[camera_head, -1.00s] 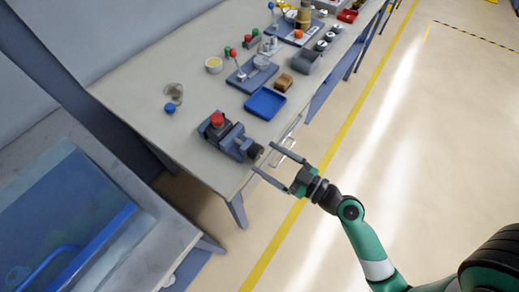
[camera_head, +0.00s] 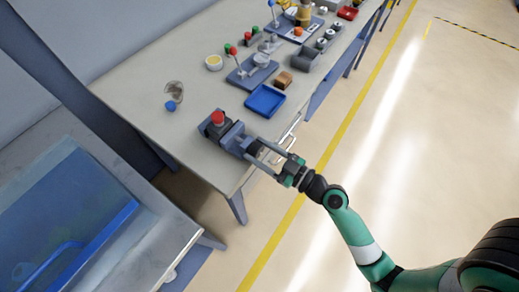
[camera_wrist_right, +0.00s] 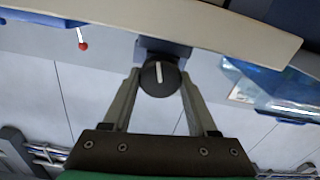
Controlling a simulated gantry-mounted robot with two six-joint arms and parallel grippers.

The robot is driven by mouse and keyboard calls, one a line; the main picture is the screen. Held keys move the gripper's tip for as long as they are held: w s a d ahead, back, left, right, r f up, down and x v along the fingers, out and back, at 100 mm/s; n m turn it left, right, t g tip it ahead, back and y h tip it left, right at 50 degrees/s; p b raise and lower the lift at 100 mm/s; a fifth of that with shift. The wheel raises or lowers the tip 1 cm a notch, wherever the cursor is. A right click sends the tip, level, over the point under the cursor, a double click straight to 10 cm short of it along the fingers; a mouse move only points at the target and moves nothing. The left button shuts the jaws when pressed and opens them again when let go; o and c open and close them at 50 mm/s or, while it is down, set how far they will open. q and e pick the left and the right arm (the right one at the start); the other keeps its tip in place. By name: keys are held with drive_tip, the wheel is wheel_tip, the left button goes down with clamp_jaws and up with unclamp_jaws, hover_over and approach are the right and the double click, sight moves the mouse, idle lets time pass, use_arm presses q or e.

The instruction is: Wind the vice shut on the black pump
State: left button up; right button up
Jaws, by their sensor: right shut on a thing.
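The grey-blue vice (camera_head: 236,139) stands at the near edge of the bench. The black pump (camera_head: 212,129), with a red top, sits upright at the vice's far left end; whether the jaws touch it is too small to tell. My right gripper (camera_head: 257,150) is at the vice's outer end, with its fingers on either side of the round black knob. In the right wrist view the black knob (camera_wrist_right: 158,79) with a white mark lies between the fingertips, and the gripper is shut on it. My left gripper is out of view.
A blue tray (camera_head: 265,100) lies on the bench beyond the vice, with a brown block (camera_head: 283,80) behind it. A blue cap (camera_head: 170,106) lies to the left. The bench surface left of the vice is mostly clear.

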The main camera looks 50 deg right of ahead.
drive_tip(key=shift+m, duration=0.8)
drive_tip(key=o, duration=1.4)
drive_tip(key=shift+s+d+b, duration=0.15)
drive_tip(key=shift+s+b, duration=0.4)
drive_tip(key=shift+s, duration=2.35)
drive_tip(key=shift+s+d+b, duration=0.15)
drive_tip(key=shift+s+b, duration=0.35)
drive_tip(key=shift+s, duration=2.4)
